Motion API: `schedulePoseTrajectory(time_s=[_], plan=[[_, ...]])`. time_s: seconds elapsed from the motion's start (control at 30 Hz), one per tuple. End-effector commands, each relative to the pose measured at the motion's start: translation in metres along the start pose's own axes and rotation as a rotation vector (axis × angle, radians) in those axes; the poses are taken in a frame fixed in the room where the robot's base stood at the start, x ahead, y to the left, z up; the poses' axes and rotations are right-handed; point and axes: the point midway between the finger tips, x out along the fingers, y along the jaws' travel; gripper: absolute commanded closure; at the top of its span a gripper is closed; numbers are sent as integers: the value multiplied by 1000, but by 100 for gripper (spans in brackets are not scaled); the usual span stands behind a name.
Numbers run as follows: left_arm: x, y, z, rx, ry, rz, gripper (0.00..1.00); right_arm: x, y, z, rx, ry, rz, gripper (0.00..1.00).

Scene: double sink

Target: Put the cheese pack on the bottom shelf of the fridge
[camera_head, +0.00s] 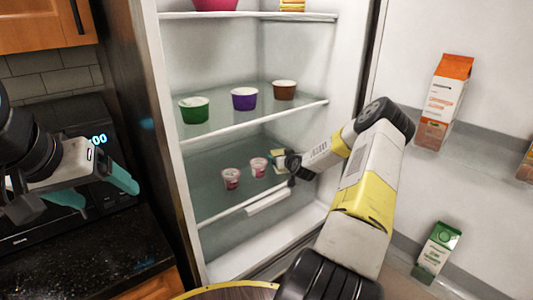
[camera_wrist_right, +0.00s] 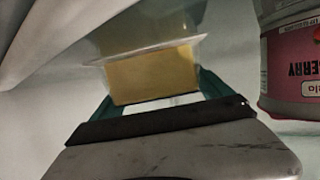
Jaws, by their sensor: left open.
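The cheese pack (camera_wrist_right: 152,75) is a yellow block in a clear tray. In the right wrist view it fills the gap between the teal fingers of my right gripper (camera_wrist_right: 158,95), which look closed on its sides. In the head view, the pack (camera_head: 278,156) is partly hidden by my right gripper (camera_head: 283,166), inside the open fridge at the lower glass shelf (camera_head: 215,207). I cannot tell whether the pack touches the shelf. My left gripper (camera_head: 100,192) is open and empty, outside the fridge at the left.
Two pink yogurt cups (camera_head: 231,179) stand left of the pack; one pink cup (camera_wrist_right: 292,60) is close at right in the wrist view. Green, purple and brown tubs occupy the middle shelf (camera_head: 250,118). Cartons (camera_head: 444,100) stand in the door at right. A dark counter (camera_head: 80,245) lies left.

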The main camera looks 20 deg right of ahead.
Motion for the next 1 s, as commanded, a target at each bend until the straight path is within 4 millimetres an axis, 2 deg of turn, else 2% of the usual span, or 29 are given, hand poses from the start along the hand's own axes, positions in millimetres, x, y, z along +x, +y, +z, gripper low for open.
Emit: schedulePoseTrajectory(time_s=[0.37,0.47,0.8,1.0], plan=[[0,0,0,0,0,0,18,-5,0,-2,-1,0,0,0],[0,0,0,0,0,0,18,-19,1,-2,-1,0,1,0],[0,0,0,0,0,0,18,-90,1,-2,-2,0,1,0],[0,0,0,0,0,0,18,-115,0,-2,0,0,0,0]])
